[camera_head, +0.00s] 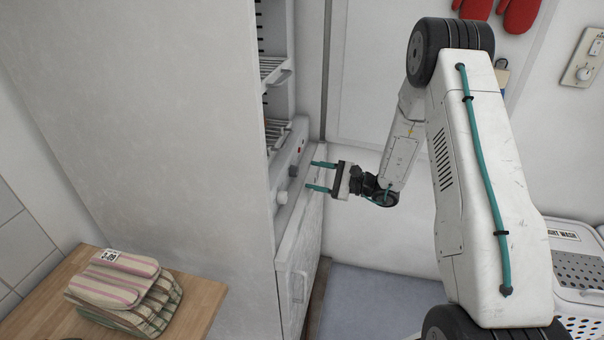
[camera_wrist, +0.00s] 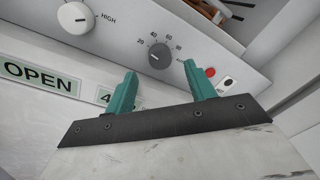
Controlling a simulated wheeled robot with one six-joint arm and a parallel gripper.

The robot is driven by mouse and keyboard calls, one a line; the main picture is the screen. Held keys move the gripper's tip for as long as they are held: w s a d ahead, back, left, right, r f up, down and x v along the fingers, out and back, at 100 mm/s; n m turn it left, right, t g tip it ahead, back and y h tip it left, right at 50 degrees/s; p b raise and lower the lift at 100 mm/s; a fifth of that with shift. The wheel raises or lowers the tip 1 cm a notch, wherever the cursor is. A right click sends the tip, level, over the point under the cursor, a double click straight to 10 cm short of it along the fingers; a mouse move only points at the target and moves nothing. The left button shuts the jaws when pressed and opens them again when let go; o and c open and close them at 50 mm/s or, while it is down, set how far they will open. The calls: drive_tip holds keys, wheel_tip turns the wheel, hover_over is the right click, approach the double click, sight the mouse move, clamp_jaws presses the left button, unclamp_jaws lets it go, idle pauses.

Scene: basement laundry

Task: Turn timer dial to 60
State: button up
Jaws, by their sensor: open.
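The timer dial is a dark grey round knob (camera_wrist: 160,56) on the white control panel, with printed numbers 20, 40, 60 and 80 around it and AUTO at lower right. In the wrist view it shows just beyond and between my two teal fingertips. I cannot tell exactly which mark it points to. My gripper (camera_head: 320,176) is open, with nothing between its fingers, and reaches toward the panel (camera_head: 289,165) from the right in the head view. The fingers appear apart from the dial (camera_wrist: 160,56).
A larger white knob (camera_wrist: 75,17) marked HIGH sits left of the dial. A red light (camera_wrist: 210,72) and small switch (camera_wrist: 228,83) sit to its right. An OPEN label (camera_wrist: 38,78) is below. Folded striped cloths (camera_head: 124,288) lie on a wooden top (camera_head: 200,300).

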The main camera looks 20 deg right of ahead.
sight(297, 172)
drive_tip(key=x, duration=0.5)
drive_tip(key=shift+c, duration=0.3)
drive_tip(key=c, duration=0.9)
